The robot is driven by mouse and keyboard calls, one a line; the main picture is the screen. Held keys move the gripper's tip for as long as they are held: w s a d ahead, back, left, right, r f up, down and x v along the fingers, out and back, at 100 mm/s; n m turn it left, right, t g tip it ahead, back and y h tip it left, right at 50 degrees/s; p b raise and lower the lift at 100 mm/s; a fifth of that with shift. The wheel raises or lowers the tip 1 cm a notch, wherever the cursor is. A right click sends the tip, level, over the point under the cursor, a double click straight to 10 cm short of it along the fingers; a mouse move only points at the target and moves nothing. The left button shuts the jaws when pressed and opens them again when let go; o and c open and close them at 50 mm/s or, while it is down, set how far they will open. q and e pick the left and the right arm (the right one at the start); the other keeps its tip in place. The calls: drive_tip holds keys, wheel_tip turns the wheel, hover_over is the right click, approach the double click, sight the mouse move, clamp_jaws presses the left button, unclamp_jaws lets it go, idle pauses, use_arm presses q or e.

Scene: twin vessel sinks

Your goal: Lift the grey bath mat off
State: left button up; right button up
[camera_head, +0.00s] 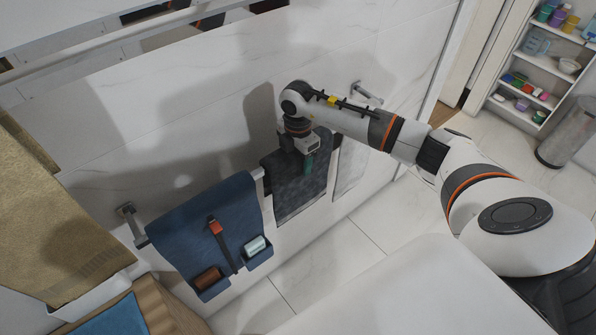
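The grey bath mat (298,194) hangs over a rail against the marble wall, in the middle of the head view. My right arm comes in from the right, and my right gripper (308,160) points down at the mat's upper part. A green part shows at the fingers, in front of the mat. The wrist and gripper hide part of the mat's top edge. I cannot tell whether the fingers are shut on the mat. My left gripper is not in view.
A blue hanging cloth (190,225) with a strap and filled pockets hangs left of the mat. A pale hanging piece (349,168) is to its right. A tan towel (55,225) is at the left. Shelves (540,65) and a metal bin (568,135) stand at the upper right.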

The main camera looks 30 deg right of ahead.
drive_tip(key=c, duration=1.2)
drive_tip(key=shift+w, duration=0.1)
clamp_jaws()
drive_tip(key=shift+r, duration=0.1)
